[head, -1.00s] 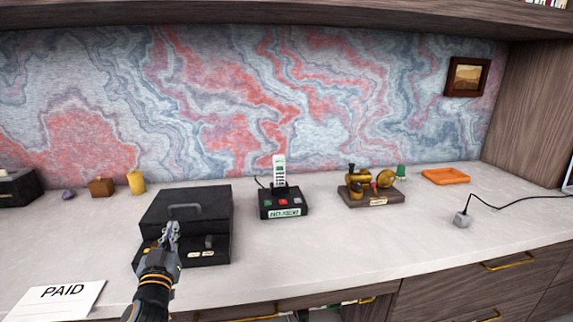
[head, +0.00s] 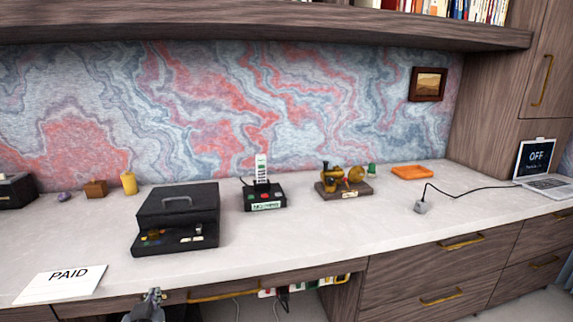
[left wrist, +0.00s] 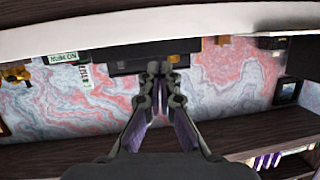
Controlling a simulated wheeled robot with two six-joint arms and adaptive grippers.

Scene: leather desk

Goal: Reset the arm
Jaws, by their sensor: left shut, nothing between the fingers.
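My left gripper (head: 150,298) is low at the bottom of the head view, in front of the desk's front edge and apart from the things on the desk. In the left wrist view my left gripper's fingers (left wrist: 157,70) come together at the tips with nothing between them. A black box (head: 176,215) with a grey handle on its lid stands on the desk beyond the gripper. Small coloured items show in its front part. My right gripper is not in view.
A PAID card (head: 62,284) lies at the front left of the desk (head: 330,235). A phone on a black base (head: 265,198), a brass model (head: 343,182), an orange tray (head: 412,172) and a laptop (head: 545,170) stand farther right. Drawers are below.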

